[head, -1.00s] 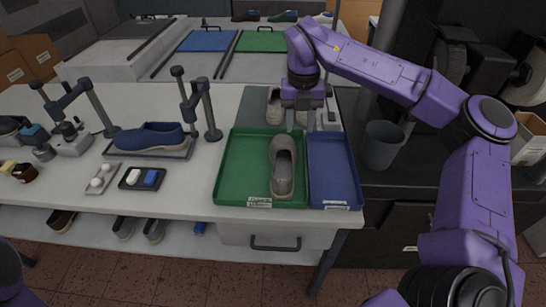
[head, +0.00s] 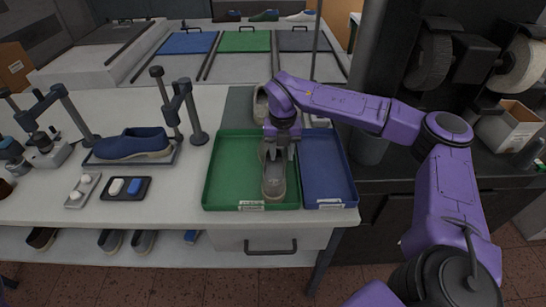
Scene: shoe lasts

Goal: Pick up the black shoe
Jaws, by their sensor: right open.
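No clearly black shoe shows on the near table. A grey-taupe shoe (head: 274,183) lies in the green tray (head: 227,190), toe toward the front edge. My right gripper (head: 279,154) points down over this shoe's opening, near its heel, with open jaws. The gripper covers part of the shoe, and I cannot tell whether the fingers touch it. A dark shoe (head: 227,16) stands far back on the rear surface, too small to judge its colour. My left gripper is out of view.
An empty blue tray (head: 325,185) sits right of the green one. A beige shoe (head: 260,104) stands behind, partly hidden by my arm. A blue shoe (head: 132,144) rests on a stand at left, beside clamp posts (head: 197,137). More shoes lie on the lower shelf.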

